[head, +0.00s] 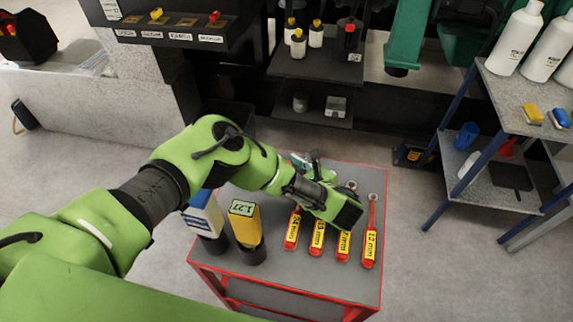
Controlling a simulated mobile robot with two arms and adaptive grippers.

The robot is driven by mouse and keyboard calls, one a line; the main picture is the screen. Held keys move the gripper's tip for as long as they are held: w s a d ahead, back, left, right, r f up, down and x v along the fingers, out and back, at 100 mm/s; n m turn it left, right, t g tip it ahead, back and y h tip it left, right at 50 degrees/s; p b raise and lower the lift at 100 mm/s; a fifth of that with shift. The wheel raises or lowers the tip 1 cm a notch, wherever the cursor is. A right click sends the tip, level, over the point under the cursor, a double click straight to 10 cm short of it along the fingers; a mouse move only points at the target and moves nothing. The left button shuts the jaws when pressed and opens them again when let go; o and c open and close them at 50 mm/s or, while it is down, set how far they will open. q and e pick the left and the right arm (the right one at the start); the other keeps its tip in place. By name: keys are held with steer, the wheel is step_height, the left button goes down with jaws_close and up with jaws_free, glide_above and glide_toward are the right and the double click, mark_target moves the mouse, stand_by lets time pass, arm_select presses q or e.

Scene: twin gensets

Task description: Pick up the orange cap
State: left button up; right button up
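I cannot make out an orange cap for certain. A black rack at the top left holds small coloured pieces over white labels: a yellow piece (155,14), a flat brownish-orange piece (187,21) and a red piece (214,17). They are too small to tell whether one is a cap. My green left arm reaches in from the left over the red-edged table. My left gripper (303,163) is above the table's far side, partly hidden by the wrist. Its fingers are too small and covered to read, and I see nothing clearly held. My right gripper is out of view.
The grey table (290,276) holds several red-handled wrenches with yellow labels, one at the right (370,240). A shelf (500,187) stands at right. Floor between is mostly clear.

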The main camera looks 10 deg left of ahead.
arm_select(q)
steer(key=shift+w+a+f, duration=0.2)
steer(key=shift+w+a, duration=0.05)
steer(key=c, duration=1)
steer(key=shift+c, duration=0.2)
steer(key=shift+r, duration=0.15)
step_height(320, 180, up, 10)
steer(key=shift+f, duration=0.1)
